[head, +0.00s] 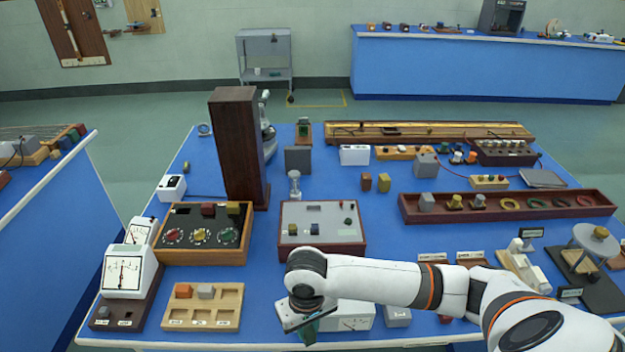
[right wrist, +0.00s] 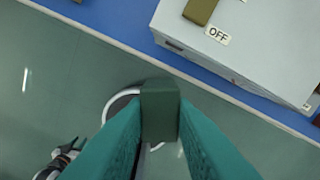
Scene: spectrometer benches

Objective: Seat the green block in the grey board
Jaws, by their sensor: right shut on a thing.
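The dark green block (right wrist: 160,110) is held between the two teal fingertips of my right gripper (right wrist: 158,128) in the right wrist view. In the head view my right gripper (head: 306,330) is near the front edge of the bench, below the grey board, pointing down. The block cannot be told apart from the fingers there. The grey board (head: 322,217) lies in a brown wooden frame at the middle of the bench, apart from the gripper. It bears a dark slot at the top, small blocks at lower left and a green knob at right. My left gripper does not show clearly.
A white meter box (head: 345,317) stands right beside the right gripper; its OFF label (right wrist: 217,35) shows in the wrist view. A wooden tray with blocks (head: 205,318) lies to the left. A tall brown column (head: 238,145) stands behind.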

